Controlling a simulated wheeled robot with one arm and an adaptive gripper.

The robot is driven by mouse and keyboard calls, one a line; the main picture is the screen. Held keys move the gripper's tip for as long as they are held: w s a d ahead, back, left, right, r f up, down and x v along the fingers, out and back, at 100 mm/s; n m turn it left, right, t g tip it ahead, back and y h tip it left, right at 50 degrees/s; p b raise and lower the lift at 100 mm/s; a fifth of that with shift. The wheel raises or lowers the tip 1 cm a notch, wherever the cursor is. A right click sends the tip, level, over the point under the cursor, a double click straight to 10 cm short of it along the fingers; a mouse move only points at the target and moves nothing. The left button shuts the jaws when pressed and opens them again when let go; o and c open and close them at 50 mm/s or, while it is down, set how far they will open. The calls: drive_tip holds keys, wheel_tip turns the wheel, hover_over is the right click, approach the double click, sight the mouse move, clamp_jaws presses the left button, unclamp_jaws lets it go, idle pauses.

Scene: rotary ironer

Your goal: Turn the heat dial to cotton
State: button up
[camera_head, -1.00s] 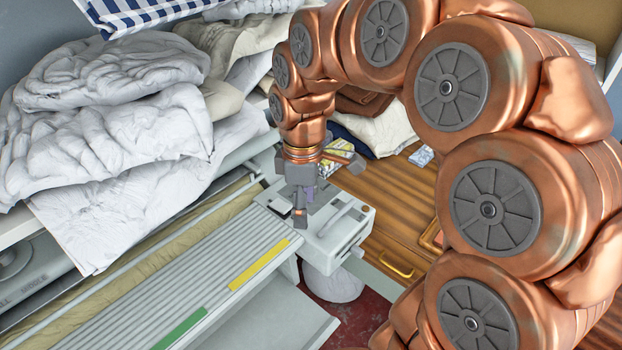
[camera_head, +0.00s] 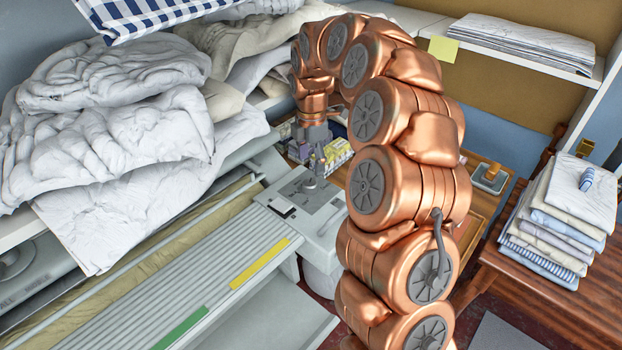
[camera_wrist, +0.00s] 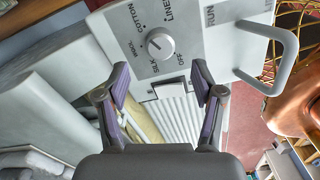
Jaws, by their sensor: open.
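The heat dial (camera_wrist: 160,43) is a round light-grey knob on the ironer's grey control panel (camera_wrist: 208,58). Printed labels around it include COTTON, LINEN, WOOL, SILK and OFF. COTTON is at its upper left, and I cannot read the dial's exact setting with certainty. My gripper (camera_wrist: 160,78) is open and empty, with purple-padded fingers spread to either side below the dial in the wrist view. No contact with the dial shows. In the head view my gripper (camera_head: 316,172) hangs over the control panel (camera_head: 322,203), and I cannot make out the dial there.
A rocker switch (camera_wrist: 169,89) sits near the dial. A protruding handle (camera_wrist: 277,55) stands on the panel's right in the wrist view. The slatted ironer bed (camera_head: 215,280) runs to the lower left. White bedding (camera_head: 110,130) is piled left; folded linens (camera_head: 560,215) stand right.

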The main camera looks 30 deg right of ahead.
sight(311, 182)
drive_tip(key=shift+f+p, duration=0.95)
drive_tip(key=shift+f, duration=2.6)
drive_tip(key=shift+c, duration=0.2)
drive_tip(key=c, duration=1.1)
